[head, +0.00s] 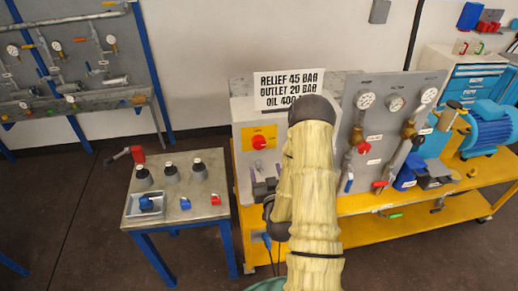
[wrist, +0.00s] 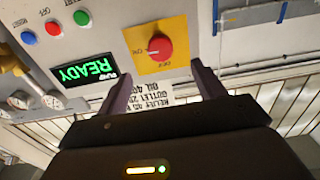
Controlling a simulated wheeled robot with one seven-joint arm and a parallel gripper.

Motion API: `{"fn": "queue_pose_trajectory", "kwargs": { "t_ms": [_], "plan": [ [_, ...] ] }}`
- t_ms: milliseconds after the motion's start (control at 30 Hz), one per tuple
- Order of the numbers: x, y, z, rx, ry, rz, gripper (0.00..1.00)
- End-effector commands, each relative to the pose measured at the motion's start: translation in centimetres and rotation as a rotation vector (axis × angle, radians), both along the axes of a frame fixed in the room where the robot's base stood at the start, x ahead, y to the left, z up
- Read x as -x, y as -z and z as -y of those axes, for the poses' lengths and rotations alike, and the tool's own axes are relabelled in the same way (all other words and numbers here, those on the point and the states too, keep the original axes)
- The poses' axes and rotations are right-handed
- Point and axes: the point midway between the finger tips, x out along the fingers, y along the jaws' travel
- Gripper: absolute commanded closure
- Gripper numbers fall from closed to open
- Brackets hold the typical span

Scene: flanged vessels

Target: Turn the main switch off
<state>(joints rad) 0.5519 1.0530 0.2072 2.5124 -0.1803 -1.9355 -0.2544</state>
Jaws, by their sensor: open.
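The main switch is a red round knob (wrist: 160,48) on a yellow plate (wrist: 143,65) on a light grey panel. In the head view the red knob (head: 259,142) is on the front of the grey box, left of my arm. Small labels sit around the knob; its exact pointing direction is hard to read. My gripper (wrist: 162,82) is open and empty. In the wrist view its two dark fingers are on either side of the knob's line, apart from it and below it in the picture.
A lit READY display (wrist: 85,70) and red, blue and green buttons are left of the switch in the wrist view. A sign (head: 288,90) stands above the box. A gauge panel (head: 392,130) is to the right, a small table (head: 180,220) to the left.

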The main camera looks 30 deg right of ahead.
Motion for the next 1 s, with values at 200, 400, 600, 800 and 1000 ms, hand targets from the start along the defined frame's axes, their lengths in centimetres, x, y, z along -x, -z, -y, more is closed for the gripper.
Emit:
{"fn": "queue_pose_trajectory", "kwargs": {
  "t_ms": [200,400,600,800,1000],
  "plan": [
    [-0.9,0.0,0.4,0.0,0.007,0.018,0.32],
    [-1.6,0.0,0.6,-0.001,0.005,0.019,0.32],
    [-2.2,0.0,0.8,0.0,0.006,0.019,0.32],
    [-2.7,0.0,0.9,-0.001,0.005,0.019,0.32],
    [-3.0,0.0,1.0,-0.001,0.005,0.019,0.32]
  ]
}}
